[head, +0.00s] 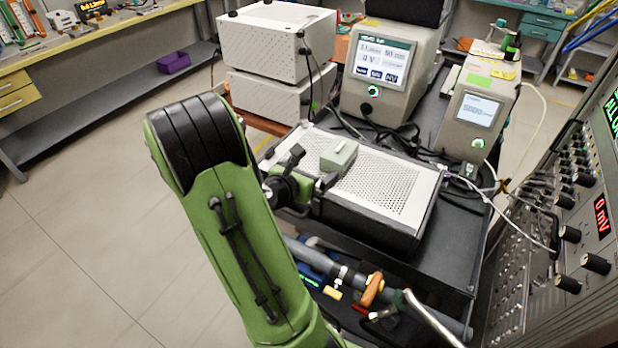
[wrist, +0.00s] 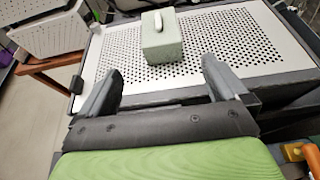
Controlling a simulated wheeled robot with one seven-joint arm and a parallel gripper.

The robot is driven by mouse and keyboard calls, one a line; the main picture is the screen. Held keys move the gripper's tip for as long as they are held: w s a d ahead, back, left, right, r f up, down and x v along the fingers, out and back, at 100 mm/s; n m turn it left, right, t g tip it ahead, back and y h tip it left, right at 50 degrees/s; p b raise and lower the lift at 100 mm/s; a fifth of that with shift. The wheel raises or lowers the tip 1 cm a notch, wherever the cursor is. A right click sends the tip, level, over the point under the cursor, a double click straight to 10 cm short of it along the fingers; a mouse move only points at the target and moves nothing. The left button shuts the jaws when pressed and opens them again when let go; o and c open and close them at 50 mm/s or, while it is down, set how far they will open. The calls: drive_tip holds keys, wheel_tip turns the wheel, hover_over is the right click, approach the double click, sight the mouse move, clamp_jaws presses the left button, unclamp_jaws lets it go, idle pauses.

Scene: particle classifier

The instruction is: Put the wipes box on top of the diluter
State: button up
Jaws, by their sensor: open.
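The wipes box (head: 339,155) is a small pale green box with a white tab on its top. It stands upright on the white perforated top of a low black-sided unit (head: 385,190). In the wrist view the box (wrist: 162,42) is straight ahead, beyond the fingertips and between their lines. My gripper (head: 322,188) is open and empty, at the unit's near left edge, close to the box; its two fingers show in the wrist view (wrist: 160,72). No readable label marks the diluter; I cannot tell which instrument it is.
Behind stand a large-screen instrument (head: 385,72), a smaller small-screen one (head: 477,112) with items on top, and two stacked white boxes (head: 277,42). Cables run between them. A control panel (head: 570,230) borders the right. Tools (head: 372,290) lie along the cart's near side. Floor at left is clear.

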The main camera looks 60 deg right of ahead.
drive_tip(key=w+a+r+m+t+y, duration=0.1)
drive_tip(key=w+a+m+t+y, duration=0.25)
drive_tip(key=a+m, duration=0.55)
drive_tip(key=w+a+r+m+t+y, duration=0.2)
drive_tip(key=a+m+y, duration=0.25)
drive_tip(key=a, duration=0.85)
drive_tip(key=s+a+r+m+y, duration=0.1)
drive_tip(key=s+a+y, duration=0.1)
drive_tip(key=a, duration=0.5)
drive_tip(key=s+a+r+m+t+y, duration=0.1)
drive_tip(key=s+a+r+m+y, duration=0.1)
drive_tip(key=a, duration=0.5)
drive_tip(key=shift+s+a+r+y+b, duration=0.15)
drive_tip(key=shift+s+r+y+b, duration=0.2)
drive_tip(key=shift+s+y, duration=0.45)
drive_tip(key=shift+m, duration=0.25)
